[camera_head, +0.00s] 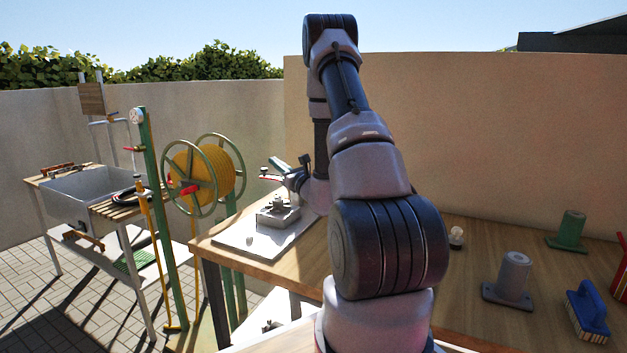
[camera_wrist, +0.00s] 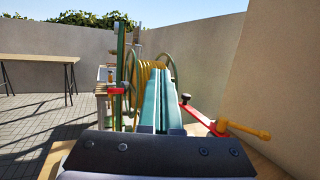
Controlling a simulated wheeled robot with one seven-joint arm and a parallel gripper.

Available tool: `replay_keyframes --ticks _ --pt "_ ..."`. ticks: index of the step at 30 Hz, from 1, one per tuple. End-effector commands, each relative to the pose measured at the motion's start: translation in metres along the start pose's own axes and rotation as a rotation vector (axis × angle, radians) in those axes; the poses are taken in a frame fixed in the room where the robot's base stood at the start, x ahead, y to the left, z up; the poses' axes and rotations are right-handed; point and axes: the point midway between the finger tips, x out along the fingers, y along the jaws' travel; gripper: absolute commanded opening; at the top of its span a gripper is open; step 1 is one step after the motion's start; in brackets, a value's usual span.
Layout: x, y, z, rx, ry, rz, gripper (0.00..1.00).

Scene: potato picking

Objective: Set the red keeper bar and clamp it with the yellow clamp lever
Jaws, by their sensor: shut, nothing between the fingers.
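My gripper (camera_head: 276,162) reaches left over the far left of the workbench; its teal fingers are together and empty, and they also show in the wrist view (camera_wrist: 156,95). In the wrist view a red bar section (camera_wrist: 203,116) with a black knob lies right of the fingers. The yellow clamp lever (camera_wrist: 247,131) sticks out rightward beside it. Another red piece (camera_wrist: 118,91) shows left of the fingers. In the head view a red piece (camera_head: 271,178) with a dark knob shows just below the fingers. I cannot tell whether these red pieces are one bar. My gripper hides what lies between.
A grey fixture (camera_head: 278,214) sits on a white board (camera_head: 247,242) on the wooden workbench (camera_head: 470,245). A hose reel (camera_head: 207,175) and green post stand left. A grey cylinder (camera_head: 513,276), green cylinder (camera_head: 571,229) and blue brush (camera_head: 588,305) stand right. A wall closes the back.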

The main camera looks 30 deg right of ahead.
Motion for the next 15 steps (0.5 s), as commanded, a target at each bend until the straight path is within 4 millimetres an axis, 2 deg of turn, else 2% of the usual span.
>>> replay_keyframes --ticks 1,3,6,9,11,15 --pt "-0.015 -0.027 -0.03 0.005 0.027 -0.116 0.0" --pt "-0.037 -0.059 -0.059 -0.007 0.052 -0.26 0.0" --pt "-0.068 -0.092 -0.088 -0.032 0.083 -0.419 0.0" --pt "-0.09 -0.11 -0.105 -0.054 0.104 -0.514 0.0" --pt "-0.097 -0.116 -0.11 -0.061 0.11 -0.545 0.0" --pt "-0.095 -0.123 -0.113 -0.07 0.111 -0.563 0.0"
